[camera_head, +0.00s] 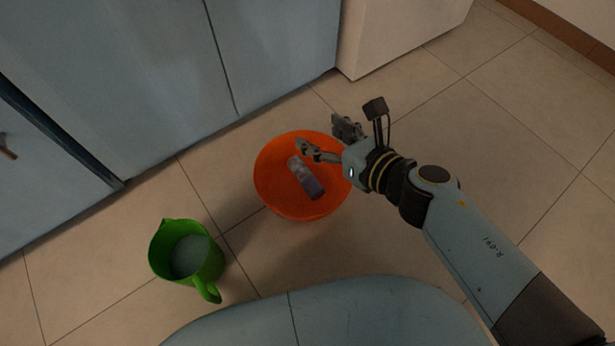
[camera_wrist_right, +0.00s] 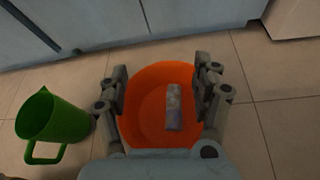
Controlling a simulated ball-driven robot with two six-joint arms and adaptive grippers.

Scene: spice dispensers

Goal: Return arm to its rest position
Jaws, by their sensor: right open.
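My right gripper (camera_head: 322,138) reaches in from the right and hangs over the orange bowl (camera_head: 275,196). Its fingers are apart, with nothing held between them. A small greyish-purple spice dispenser (camera_head: 308,180) lies on its side in the bowl. In the right wrist view, the dispenser (camera_wrist_right: 173,108) shows between the open fingers of the gripper (camera_wrist_right: 163,85), with the bowl (camera_wrist_right: 145,85) below. I cannot tell how high the gripper is above the bowl. My left gripper is not in view.
A green pitcher (camera_head: 205,284) with pale contents stands on the tiled floor left of the bowl. Blue-grey cabinets (camera_head: 130,80) line the back, with a pale cabinet block (camera_head: 395,40) to their right. The tiled floor at right is clear apart from my arm.

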